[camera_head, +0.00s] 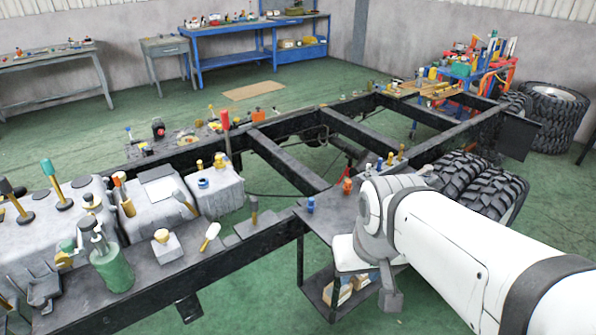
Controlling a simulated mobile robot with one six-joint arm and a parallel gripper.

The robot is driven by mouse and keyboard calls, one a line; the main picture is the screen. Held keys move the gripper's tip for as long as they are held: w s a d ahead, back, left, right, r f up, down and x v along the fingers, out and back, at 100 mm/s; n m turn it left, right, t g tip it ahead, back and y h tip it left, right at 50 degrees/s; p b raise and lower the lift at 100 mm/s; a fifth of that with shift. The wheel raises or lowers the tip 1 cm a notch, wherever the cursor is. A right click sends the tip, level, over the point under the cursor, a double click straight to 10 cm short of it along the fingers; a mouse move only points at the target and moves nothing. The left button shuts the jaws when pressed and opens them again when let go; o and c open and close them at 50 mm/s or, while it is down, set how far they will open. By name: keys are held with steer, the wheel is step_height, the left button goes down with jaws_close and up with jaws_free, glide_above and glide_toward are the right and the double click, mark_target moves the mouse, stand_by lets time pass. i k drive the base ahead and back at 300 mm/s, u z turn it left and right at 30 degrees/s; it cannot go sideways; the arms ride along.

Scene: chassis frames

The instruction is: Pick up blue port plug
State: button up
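A small blue plug-like piece (311,205) stands upright on a dark plate (325,222) at the frame's near side, left of my white arm. Another blue piece, a round cap (203,183), sits on top of a grey block further left. I cannot tell for sure which is the port plug. My arm comes in from the lower right and bends near the dark plate. My gripper's fingers do not show, and nothing held can be seen.
The black chassis frame (287,165) crosses the room with open gaps between its beams. A red-orange piece (347,186) stands near the blue one. A green canister (112,268) and grey blocks crowd the left. Tyres (492,192) lie behind my arm.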

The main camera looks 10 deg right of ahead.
mark_target(311, 205)
steer(key=u, duration=0.1)
steer(key=i, duration=1)
steer(key=u, duration=1.1)
steer(key=k, duration=0.95)
steer(key=z, duration=0.75)
steer(key=i, duration=1)
steer(key=z, duration=0.05)
